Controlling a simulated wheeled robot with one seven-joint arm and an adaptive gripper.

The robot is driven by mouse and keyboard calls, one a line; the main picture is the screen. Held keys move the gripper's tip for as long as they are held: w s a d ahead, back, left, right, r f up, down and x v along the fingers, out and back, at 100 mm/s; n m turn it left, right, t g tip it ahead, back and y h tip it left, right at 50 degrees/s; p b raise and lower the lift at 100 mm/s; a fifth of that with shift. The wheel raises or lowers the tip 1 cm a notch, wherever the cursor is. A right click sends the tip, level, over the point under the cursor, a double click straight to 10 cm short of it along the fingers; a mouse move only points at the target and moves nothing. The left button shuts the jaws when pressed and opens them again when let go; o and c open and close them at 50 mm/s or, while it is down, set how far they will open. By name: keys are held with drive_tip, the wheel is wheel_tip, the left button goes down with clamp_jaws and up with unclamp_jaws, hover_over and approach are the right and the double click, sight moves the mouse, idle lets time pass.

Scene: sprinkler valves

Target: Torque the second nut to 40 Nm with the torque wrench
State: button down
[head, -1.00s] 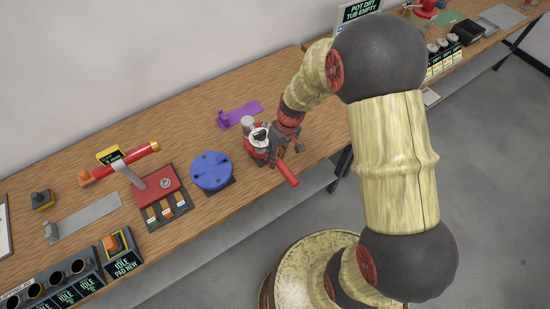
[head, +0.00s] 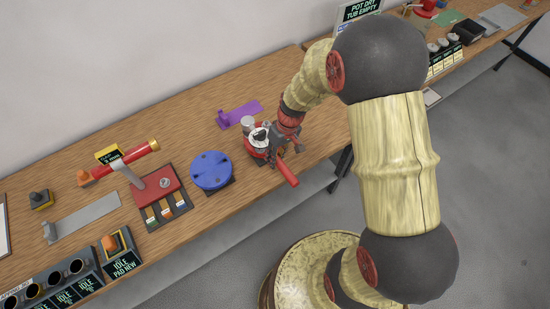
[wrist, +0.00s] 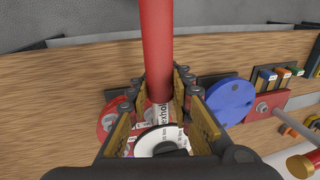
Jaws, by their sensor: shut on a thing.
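My gripper (head: 272,146) is shut on a red-handled tool that looks like the torque wrench. Its red handle (head: 287,173) points toward the front edge of the bench. It also runs up from between the fingers (wrist: 158,100) in the wrist view (wrist: 156,45). A white ring with dark print (wrist: 165,140) shows at the tool's near end. The tool is over a red round fitting (wrist: 108,113), mostly hidden by my gripper. A grey cylinder (head: 248,123) stands at its back. I cannot make out the nuts or the wrench's contact with them.
A blue disc (head: 211,170) sits just left of the red fitting. Further left is a red block (head: 159,188) with a grey lever and a red bar (head: 136,160) with a gold end. A purple bracket (head: 240,114) lies behind. Bare wood lies right of my gripper.

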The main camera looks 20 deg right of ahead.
drive_tip(key=shift+w+f+b, duration=0.1)
drive_tip(key=shift+f+b, duration=0.6)
drive_tip(key=shift+f, duration=0.1)
drive_tip(key=shift+s+a+m+t, duration=0.15)
drive_tip(key=shift+a+m, duration=0.45)
drive_tip(key=shift+a, duration=0.35)
drive_tip(key=shift+s+a+m+t, duration=0.15)
drive_tip(key=shift+a+m, duration=0.45)
drive_tip(key=shift+a, duration=0.3)
idle(0.6)
drive_tip(key=shift+w+a+f+m+p, duration=0.1)
drive_tip(key=shift+a+m+p, duration=0.6)
drive_tip(key=shift+a+m, duration=0.7)
idle(0.4)
drive_tip(key=shift+d+n+b, duration=0.45)
drive_tip(key=shift+n+b, duration=0.2)
drive_tip(key=shift+n, duration=0.15)
